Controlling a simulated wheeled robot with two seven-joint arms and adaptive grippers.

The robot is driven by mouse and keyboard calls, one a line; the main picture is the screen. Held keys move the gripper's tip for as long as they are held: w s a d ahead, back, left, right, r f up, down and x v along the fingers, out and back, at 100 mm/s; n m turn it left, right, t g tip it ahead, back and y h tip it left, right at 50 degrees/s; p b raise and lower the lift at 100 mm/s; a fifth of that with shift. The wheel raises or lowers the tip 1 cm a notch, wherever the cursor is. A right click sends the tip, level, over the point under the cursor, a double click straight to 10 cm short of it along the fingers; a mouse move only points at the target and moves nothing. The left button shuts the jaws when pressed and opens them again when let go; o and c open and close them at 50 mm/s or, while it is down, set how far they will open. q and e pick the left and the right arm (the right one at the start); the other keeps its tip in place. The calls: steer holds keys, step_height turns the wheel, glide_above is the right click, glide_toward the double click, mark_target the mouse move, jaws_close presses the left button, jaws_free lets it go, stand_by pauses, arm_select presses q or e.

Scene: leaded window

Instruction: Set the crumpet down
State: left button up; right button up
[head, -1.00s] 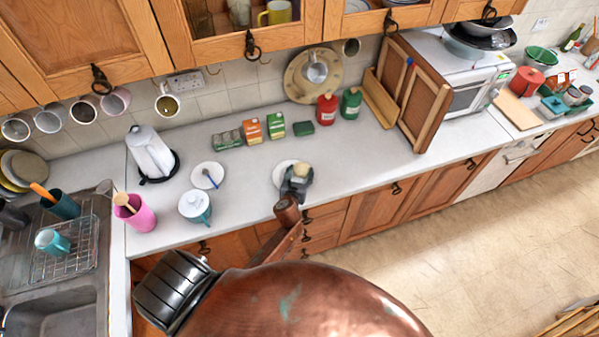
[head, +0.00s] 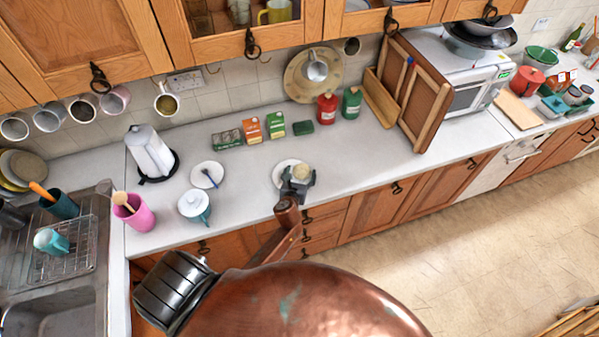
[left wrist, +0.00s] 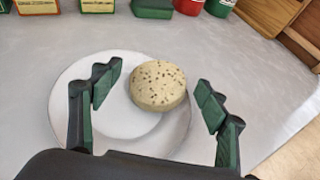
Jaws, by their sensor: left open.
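The crumpet (left wrist: 158,86) is pale, round and speckled with holes. In the left wrist view it lies on the white plate (left wrist: 70,100), towards the plate's far right side. It also shows in the head view (head: 301,172) on the same plate (head: 279,171). My left gripper (left wrist: 154,97) is open, with its two fingers wide apart on either side of the crumpet and not touching it. In the head view the left gripper (head: 297,182) is at the near side of the plate. My right gripper is not in view.
Boxes (head: 252,130) and red and green canisters (head: 327,108) stand behind. The counter right of the plate is clear.

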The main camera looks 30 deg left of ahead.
arm_select(q)
steer(key=shift+r, duration=0.15)
steer(key=p+v, duration=0.1)
steer(key=v, duration=1.1)
steer(key=shift+r, duration=0.3)
